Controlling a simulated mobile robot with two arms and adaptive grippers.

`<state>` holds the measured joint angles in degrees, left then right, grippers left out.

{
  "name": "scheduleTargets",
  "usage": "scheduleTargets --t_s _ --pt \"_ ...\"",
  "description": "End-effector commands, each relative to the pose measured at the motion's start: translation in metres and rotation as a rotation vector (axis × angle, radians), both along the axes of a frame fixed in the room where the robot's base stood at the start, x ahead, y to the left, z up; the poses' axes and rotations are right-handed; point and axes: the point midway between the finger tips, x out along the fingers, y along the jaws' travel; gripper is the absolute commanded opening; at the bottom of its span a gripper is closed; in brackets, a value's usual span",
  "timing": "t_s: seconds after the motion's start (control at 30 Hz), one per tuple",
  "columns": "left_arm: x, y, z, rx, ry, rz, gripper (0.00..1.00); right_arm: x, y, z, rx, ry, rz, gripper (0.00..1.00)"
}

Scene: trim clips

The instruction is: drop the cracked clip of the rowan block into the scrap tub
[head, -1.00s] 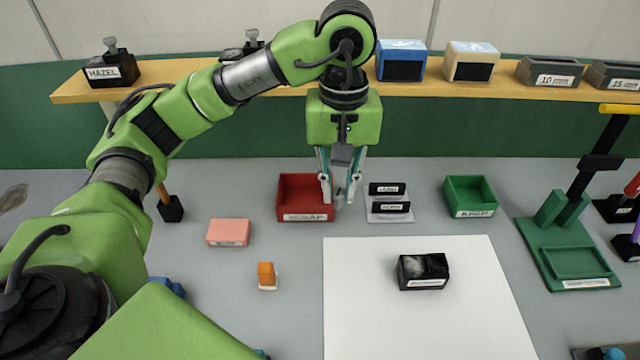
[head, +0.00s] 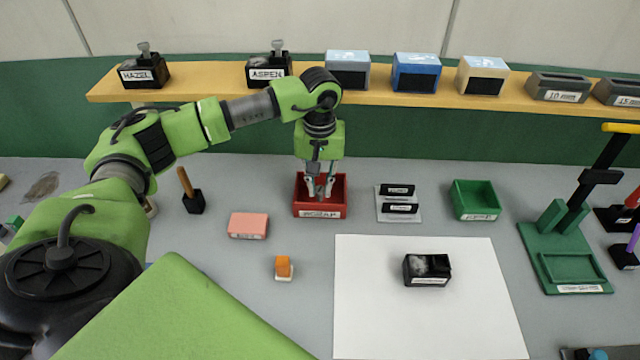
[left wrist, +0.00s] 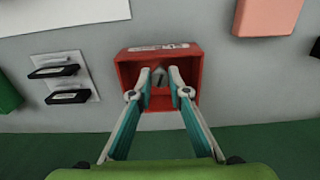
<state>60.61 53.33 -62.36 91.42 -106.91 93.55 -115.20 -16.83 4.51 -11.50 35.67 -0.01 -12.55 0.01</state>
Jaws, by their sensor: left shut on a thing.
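The red scrap tub (head: 320,212) stands at the back of the table, its front label reading SCRAP. My left gripper (head: 319,190) points down over the tub, its fingertips at or just inside the opening. In the left wrist view the fingers (left wrist: 160,78) are shut on a small grey clip (left wrist: 159,71), seen against the tub's inside (left wrist: 133,78). Any crack is too small to tell. A black block (head: 427,281) with a grey patch in its left part sits on the white mat; its label is too small to read surely. My right gripper is out of view.
A stand with two black labelled pieces (head: 399,216) and a green tub (head: 475,213) are right of the scrap tub. A pink block (head: 248,225) and an orange piece (head: 284,266) lie at front left. The white mat (head: 380,325) is mostly clear.

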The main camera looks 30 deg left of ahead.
Motion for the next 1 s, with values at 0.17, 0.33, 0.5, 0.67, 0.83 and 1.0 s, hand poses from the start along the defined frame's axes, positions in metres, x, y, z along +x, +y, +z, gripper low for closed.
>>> scheduleTargets --t_s 0.17,0.33,0.5,0.67,0.83,1.0 --pt "0.000 0.000 -0.012 -0.001 -0.001 0.001 0.08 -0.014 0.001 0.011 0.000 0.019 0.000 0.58" --pt "0.001 0.000 -0.014 0.000 -0.002 0.001 0.08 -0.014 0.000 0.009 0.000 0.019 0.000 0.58" --pt "0.000 0.000 -0.018 0.000 -0.002 0.001 0.08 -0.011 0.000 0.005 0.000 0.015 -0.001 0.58" --pt "0.000 0.000 -0.022 0.000 -0.002 0.001 0.08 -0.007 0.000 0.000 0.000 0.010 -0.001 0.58" --pt "0.000 0.000 -0.026 0.000 -0.002 0.002 0.08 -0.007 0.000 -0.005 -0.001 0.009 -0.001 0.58" --pt "0.000 0.000 -0.025 0.000 -0.002 0.002 0.27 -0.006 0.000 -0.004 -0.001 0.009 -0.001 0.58"
